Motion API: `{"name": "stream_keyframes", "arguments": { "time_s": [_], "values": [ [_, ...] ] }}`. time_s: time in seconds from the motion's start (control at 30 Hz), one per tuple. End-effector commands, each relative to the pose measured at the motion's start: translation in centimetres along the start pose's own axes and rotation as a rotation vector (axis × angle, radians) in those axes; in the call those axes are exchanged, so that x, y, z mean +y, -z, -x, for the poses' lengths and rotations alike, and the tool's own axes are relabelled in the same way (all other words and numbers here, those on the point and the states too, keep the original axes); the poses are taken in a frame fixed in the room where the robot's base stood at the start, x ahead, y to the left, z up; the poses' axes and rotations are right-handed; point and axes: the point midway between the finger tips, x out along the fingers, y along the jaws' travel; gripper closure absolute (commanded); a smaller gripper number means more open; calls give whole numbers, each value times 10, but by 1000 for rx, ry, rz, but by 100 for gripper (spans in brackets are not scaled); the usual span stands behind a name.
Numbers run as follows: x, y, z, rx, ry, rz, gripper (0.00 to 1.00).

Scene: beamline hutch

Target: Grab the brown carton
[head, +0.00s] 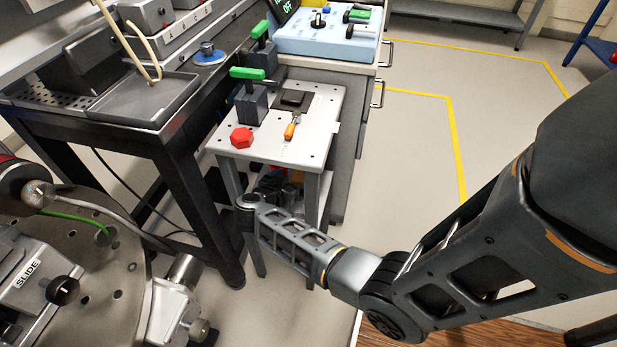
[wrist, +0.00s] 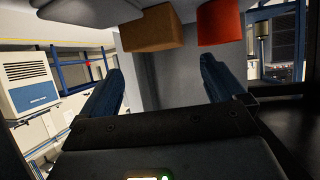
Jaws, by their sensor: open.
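The brown carton (wrist: 150,29) shows at the top of the wrist view, a plain box partly cut off by a pale surface above it. My gripper (wrist: 162,68) is open, its two dark blue fingers apart on either side below the carton in the picture. Nothing is between the fingers, and the carton appears beyond their tips. In the head view my gripper (head: 273,186) reaches in under the front of the small white-topped table (head: 312,140).
A red object (wrist: 220,23) sits right of the carton with a small gap. On the small table are a red knob (head: 241,138), a green-handled block (head: 251,104) and an orange-handled tool (head: 291,128). Table legs stand close to my gripper. Open floor lies to the right.

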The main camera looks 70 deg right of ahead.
Motion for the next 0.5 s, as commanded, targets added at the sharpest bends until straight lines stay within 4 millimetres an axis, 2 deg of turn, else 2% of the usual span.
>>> {"name": "stream_keyframes", "arguments": {
  "time_s": [0.33,0.5],
  "values": [
    [2,-3,-37,-2,-7,-2,4],
    [4,-4,-63,-1,-6,-4,4]
  ]
}}
